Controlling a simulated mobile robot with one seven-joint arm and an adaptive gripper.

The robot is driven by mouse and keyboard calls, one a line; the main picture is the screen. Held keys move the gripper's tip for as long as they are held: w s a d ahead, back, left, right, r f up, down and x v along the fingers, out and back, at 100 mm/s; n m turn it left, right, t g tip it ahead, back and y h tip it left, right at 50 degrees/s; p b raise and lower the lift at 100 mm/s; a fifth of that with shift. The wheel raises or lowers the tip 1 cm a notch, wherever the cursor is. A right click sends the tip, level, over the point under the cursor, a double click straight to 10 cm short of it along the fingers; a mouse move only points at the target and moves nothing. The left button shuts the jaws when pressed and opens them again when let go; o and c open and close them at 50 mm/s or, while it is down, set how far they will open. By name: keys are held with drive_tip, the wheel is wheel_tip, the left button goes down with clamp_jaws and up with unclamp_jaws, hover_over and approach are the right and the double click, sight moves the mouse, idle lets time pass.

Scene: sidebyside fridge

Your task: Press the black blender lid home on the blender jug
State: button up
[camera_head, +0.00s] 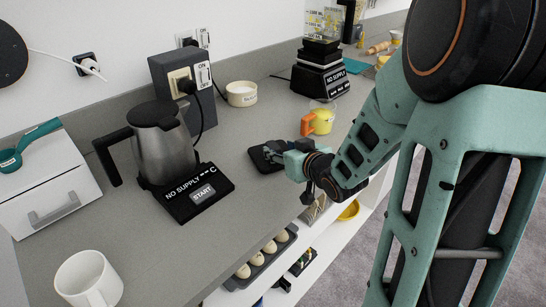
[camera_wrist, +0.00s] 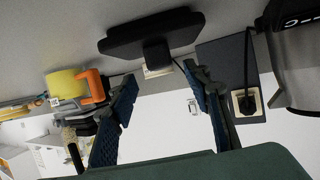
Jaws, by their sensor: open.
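The black lid (camera_head: 264,158) lies on the grey counter near its front edge. In the wrist view the lid (camera_wrist: 150,33) shows as a flat dark plate with a square knob (camera_wrist: 157,54). My gripper (camera_head: 276,151) is at the lid, partly covering it in the head view. In the wrist view my gripper (camera_wrist: 160,78) is open, its fingers apart with the knob between and just beyond their tips. I cannot tell whether they touch it. The clear blender jug (camera_head: 323,20) with yellow marks stands on the black blender base (camera_head: 320,77) farther back; its top is cut off.
Open shelves lie below the counter edge.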

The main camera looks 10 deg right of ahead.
sight(275, 148)
drive_tip(key=shift+b+x, duration=0.3)
drive_tip(key=shift+x, duration=2.65)
drive_tip(key=shift+s+f, duration=0.15)
clamp_jaws()
